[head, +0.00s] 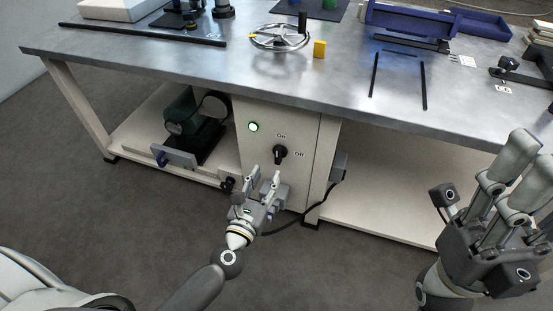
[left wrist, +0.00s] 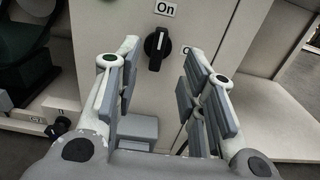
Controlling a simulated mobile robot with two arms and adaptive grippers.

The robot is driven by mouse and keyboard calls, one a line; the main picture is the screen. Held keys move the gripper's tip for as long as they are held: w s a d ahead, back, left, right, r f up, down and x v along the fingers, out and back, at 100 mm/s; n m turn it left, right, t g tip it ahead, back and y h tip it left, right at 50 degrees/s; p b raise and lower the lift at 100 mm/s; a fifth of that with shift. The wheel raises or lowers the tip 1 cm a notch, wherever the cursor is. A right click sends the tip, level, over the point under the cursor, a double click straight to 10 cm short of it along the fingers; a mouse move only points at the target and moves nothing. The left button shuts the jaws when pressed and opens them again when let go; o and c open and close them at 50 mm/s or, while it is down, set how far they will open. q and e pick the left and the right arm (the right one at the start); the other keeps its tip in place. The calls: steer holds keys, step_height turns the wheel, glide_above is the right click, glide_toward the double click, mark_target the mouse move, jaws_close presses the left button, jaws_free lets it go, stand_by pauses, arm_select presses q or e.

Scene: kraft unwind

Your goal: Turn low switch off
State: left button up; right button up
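The switch is a black rotary knob (head: 280,154) on the beige front panel (head: 300,128) under the workbench. The knob also shows in the left wrist view (left wrist: 157,48), upright, with its white mark toward the "On" label (left wrist: 165,9) above it. The "Off" label (head: 299,154) is to its right. A green lamp (head: 253,126) up and left of the knob is lit. My left gripper (head: 266,177) is open and empty in front of the panel, with the knob seen between its fingers. My right gripper (head: 500,180) is at the right, away from the panel; its opening is unclear.
A green machine (head: 196,122) stands on the lower shelf left of the panel. A black cable (head: 318,209) hangs at the panel's right.

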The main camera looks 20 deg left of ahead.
mark_target(277, 155)
arm_select(q)
steer(key=w, duration=0.8)
steer(key=shift+w+d, duration=0.15)
steer(key=shift+w, duration=0.05)
jaws_close()
